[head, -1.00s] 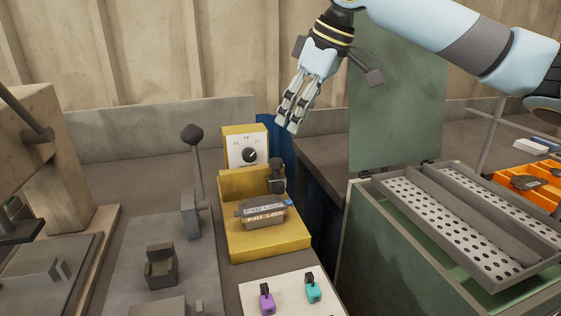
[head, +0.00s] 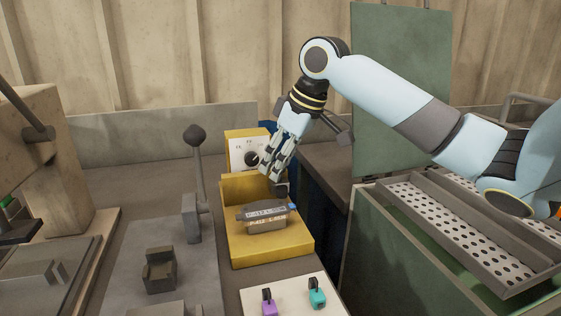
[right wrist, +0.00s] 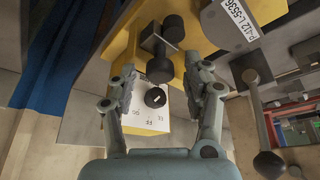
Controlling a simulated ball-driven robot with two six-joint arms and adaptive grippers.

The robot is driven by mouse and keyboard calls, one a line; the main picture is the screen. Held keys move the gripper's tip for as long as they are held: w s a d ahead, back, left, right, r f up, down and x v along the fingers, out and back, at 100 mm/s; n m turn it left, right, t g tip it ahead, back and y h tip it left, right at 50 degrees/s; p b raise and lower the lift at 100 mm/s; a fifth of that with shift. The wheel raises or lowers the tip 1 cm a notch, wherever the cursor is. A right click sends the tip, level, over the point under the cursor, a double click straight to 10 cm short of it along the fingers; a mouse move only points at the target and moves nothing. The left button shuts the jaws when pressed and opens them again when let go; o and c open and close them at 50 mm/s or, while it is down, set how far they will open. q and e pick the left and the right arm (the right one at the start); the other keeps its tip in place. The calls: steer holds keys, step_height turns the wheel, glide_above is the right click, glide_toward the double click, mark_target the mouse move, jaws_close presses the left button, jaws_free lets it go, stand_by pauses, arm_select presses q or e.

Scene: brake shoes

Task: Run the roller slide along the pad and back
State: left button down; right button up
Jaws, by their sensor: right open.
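A grey brake pad with a printed label (head: 264,217) sits in the yellow fixture (head: 275,250); part of it shows in the right wrist view (right wrist: 232,20). A dark slide with a roller-like knob (head: 280,188) stands at the back right of the fixture, behind the pad. In the right wrist view the dark knob (right wrist: 160,69) lies between my open fingers, with no clear contact. My right gripper (head: 271,170) is open and empty, pointing down just above the slide, and partly covers it in the head view. My left gripper is not in view.
A yellow box with a dial (head: 243,152) stands behind the fixture, close to my fingers. A ball-topped lever (head: 195,170) rises to the left. A white panel with purple and teal switches (head: 290,297) lies in front. A perforated tray (head: 460,235) is at right.

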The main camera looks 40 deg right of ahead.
jaws_close()
stand_by(0.3)
